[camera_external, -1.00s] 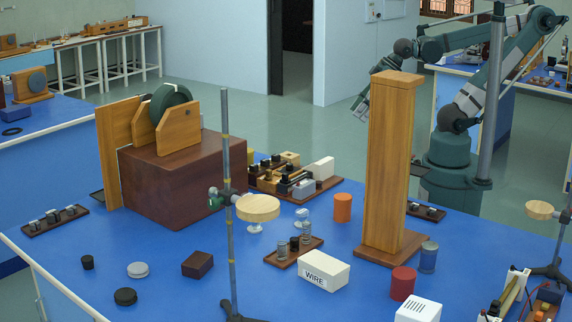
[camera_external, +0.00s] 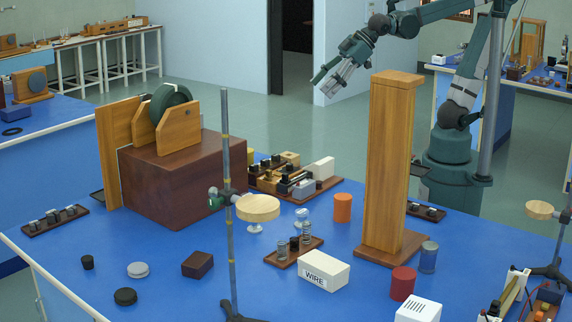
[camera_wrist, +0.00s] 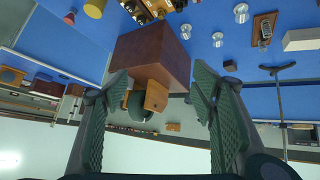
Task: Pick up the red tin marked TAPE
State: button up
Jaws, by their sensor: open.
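A red tin (camera_external: 402,283) stands upright on the blue bench, right of the middle in the external view. No TAPE marking is readable on the side that shows. My gripper (camera_external: 323,85) is raised high at the back, above and behind the wooden pillar's left side, far from the tin. In the wrist view its two ribbed fingers are spread apart with nothing between them. A small reddish thing (camera_wrist: 69,18) shows at the top left there, but I cannot tell whether it is the tin.
A tall wooden pillar (camera_external: 385,165) stands behind the tin. A glass jar (camera_external: 428,257), a white WIRE box (camera_external: 324,271) and a white slotted box (camera_external: 418,311) stand near it. An orange cylinder (camera_external: 342,207) and a stand with a round wooden plate (camera_external: 258,207) are further left.

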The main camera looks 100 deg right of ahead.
jog(key=w+a+r+n+y+p, duration=0.15)
jog(key=w+a+r, duration=0.3)
jog(key=a, duration=0.75)
jog(key=w+a+r+n+t+y, duration=0.1)
jog(key=w+a+r+n, duration=0.3)
jog(key=a, duration=0.8)
jog(key=w+a+r+y+p, duration=0.1)
jog(key=w+a+r, duration=0.3)
jog(key=a, duration=0.8)
jog(key=s+a+f+n+y+p, duration=0.1)
jog(key=s+a+n+y, duration=0.15)
jog(key=a, duration=1.25)
jog(key=s+a+f+n+y+p, duration=0.1)
jog(key=s+a, duration=0.3)
jog(key=a, duration=1.1)
jog(key=s+a+f+n+y+p, duration=0.1)
jog(key=s+a+f, duration=0.15)
jog(key=a, duration=1.15)
jog(key=s+a+f+g, duration=0.2)
jog(key=s+a+f, duration=0.2)
jog(key=s+a, duration=0.3)
jog(key=m+g+h, duration=0.4)
jog(key=m+h, duration=0.3)
send_near(413, 276)
jog(key=x, duration=0.5)
jog(key=shift+w+f, duration=0.1)
jog(key=shift+x, duration=1.15)
